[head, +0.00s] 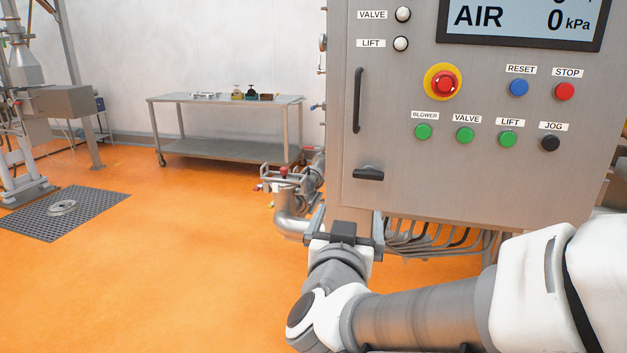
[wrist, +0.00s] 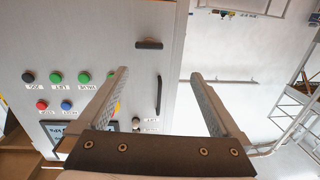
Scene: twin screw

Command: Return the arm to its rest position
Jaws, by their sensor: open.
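My arm (head: 420,318) reaches in from the lower right of the head view, bent at a joint near the bottom centre. My gripper (head: 349,212) is at the lower left corner of the grey control cabinet (head: 400,175), with its fingers pointing away from me. In the wrist view my gripper (wrist: 159,74) has two ridged fingers spread wide with nothing between them. The cabinet face (wrist: 105,45) appears upside down behind the left finger, which hides part of its buttons. I cannot tell the exact gap between the fingers and the cabinet.
The cabinet carries a red emergency stop (head: 443,83), several coloured buttons and a black handle (head: 357,100). Cables (head: 430,237) and a pipe (head: 290,218) sit below and beside it. A steel table (head: 225,100) stands further back. Orange floor (head: 170,260) is open to the left.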

